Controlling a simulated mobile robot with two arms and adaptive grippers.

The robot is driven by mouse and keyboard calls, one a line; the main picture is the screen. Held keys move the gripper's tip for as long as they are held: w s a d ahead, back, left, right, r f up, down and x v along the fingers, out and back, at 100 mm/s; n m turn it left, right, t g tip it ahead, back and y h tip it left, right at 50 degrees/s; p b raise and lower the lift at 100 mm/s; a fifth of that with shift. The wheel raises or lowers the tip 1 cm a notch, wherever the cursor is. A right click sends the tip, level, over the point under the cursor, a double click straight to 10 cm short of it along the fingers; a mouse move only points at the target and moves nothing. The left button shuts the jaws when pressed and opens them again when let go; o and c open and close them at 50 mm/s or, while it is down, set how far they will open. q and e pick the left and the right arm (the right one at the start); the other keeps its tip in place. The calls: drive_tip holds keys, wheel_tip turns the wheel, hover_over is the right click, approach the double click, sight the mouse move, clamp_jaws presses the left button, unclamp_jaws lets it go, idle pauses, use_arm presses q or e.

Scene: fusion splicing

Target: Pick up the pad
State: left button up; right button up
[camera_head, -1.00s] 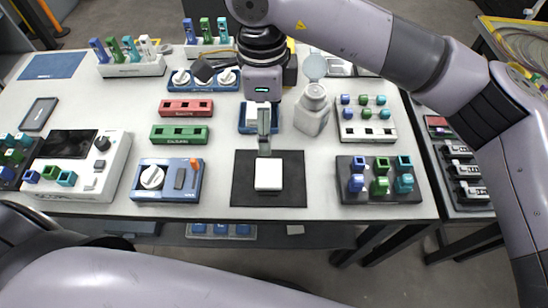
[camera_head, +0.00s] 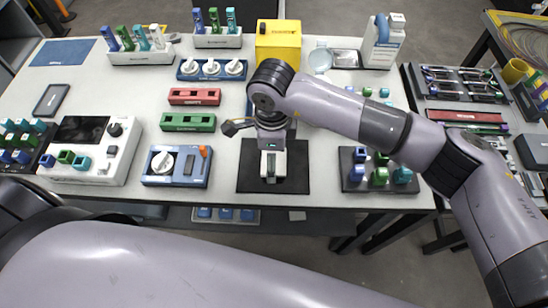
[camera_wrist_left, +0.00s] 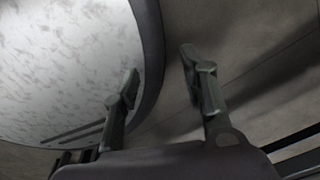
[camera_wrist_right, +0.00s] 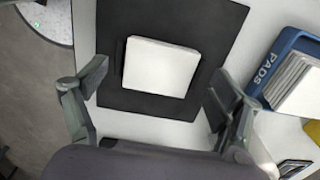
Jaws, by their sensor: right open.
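The pad is a white square (camera_wrist_right: 160,68) lying flat on a black mat (camera_wrist_right: 115,18) in the right wrist view. In the head view the mat (camera_head: 297,178) lies near the table's front edge, and my right gripper covers much of the pad. My right gripper (camera_wrist_right: 158,84) is open and empty, one finger to each side of the pad's near edge; it also shows over the mat in the head view (camera_head: 273,166). I cannot tell its exact height above the pad. My left gripper (camera_wrist_left: 159,72) is open and empty, away from the pad.
A blue box marked PADS (camera_wrist_right: 286,68) holding white pads stands right of the mat in the right wrist view. A blue device (camera_head: 176,168) stands left of the mat, and a dark rack with coloured pieces (camera_head: 352,182) stands to its right.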

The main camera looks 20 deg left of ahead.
drive_tip(key=shift+f, duration=0.6)
use_arm(q)
drive_tip(key=shift+s, duration=0.6)
use_arm(e)
drive_tip(key=shift+c, duration=0.6)
use_arm(q)
drive_tip(key=shift+w, duration=0.3)
use_arm(e)
drive_tip(key=c, duration=0.7)
drive_tip(key=shift+r, duration=0.15)
use_arm(q)
drive_tip(key=shift+f+b, duration=0.95)
drive_tip(key=shift+b, duration=0.05)
use_arm(e)
wheel_tip(320, 180, up, 20)
drive_tip(key=shift+f, duration=0.1)
